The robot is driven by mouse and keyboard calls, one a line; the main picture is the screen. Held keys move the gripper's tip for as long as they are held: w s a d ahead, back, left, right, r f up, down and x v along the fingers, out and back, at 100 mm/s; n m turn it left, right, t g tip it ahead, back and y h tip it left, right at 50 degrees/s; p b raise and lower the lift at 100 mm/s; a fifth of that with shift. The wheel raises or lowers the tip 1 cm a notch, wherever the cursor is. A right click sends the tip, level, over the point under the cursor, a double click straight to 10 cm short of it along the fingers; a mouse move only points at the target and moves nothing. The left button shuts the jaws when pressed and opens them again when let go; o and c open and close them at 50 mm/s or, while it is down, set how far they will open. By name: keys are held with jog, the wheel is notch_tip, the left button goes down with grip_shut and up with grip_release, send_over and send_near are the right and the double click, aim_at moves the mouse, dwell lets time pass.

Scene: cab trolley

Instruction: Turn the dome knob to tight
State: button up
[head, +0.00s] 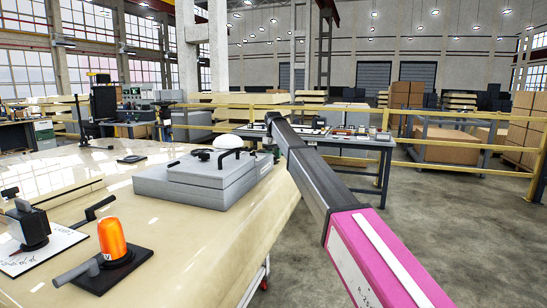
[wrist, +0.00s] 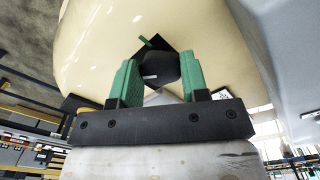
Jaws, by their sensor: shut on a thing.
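In the wrist view, my gripper (wrist: 158,72) has its two green fingers on either side of a dark rounded knob (wrist: 161,66), which I take to be the dome knob. The gripper is shut on it. A short green piece (wrist: 152,41) sticks out beyond the knob. In the head view my dark and pink arm reaches behind the grey stepped box, which hides the knob and most of the gripper.
The grey box (head: 150,190) carries a white dome (head: 203,154) and black handles. An orange beacon-like part (head: 112,239) with a lever stands at the front of the cream bench (head: 190,265). A black-handled device (head: 30,226) is at left. A blue-framed table (head: 350,143) stands behind.

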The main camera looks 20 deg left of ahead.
jog(key=m, duration=0.5)
jog(key=shift+a+m, duration=0.1)
jog(key=shift+m, duration=0.2)
jog(key=m, duration=0.5)
jog(key=shift+m, duration=0.3)
jog(key=o, duration=0.9)
jog(key=shift+s, duration=0.1)
notch_tip(320, 180, up, 11)
jog(key=shift+f, duration=0.1)
